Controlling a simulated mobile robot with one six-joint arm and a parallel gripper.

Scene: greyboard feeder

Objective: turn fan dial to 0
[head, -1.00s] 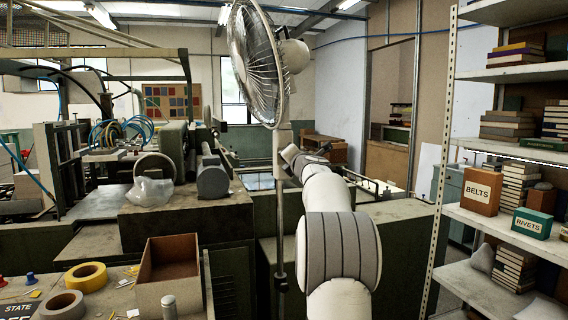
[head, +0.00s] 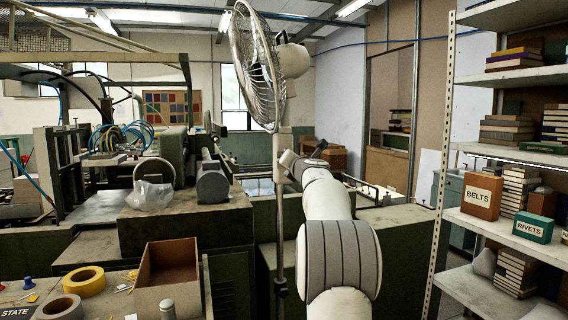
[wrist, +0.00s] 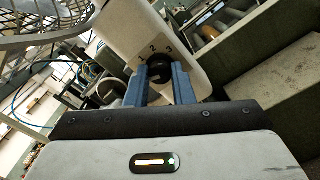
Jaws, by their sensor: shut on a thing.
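The standing fan (head: 256,68) has a wire cage and a white motor housing on a thin pole, left of my arm in the head view. In the wrist view its pale housing (wrist: 187,22) carries the printed numbers 1, 2 and 3 above a round black dial (wrist: 158,67). My gripper (wrist: 161,74) has its blue fingers shut on the dial, one on each side. The dial's lower part is hidden between the fingers, and I cannot tell which number it points to. In the head view the dial cannot be made out.
The fan cage (wrist: 45,22) is close at upper left in the wrist view. A shelf unit (head: 497,221) with boxes and books stands right of my arm. A workbench (head: 110,301) with tape rolls and an open carton (head: 168,290) is at lower left. Dark green machinery stands behind.

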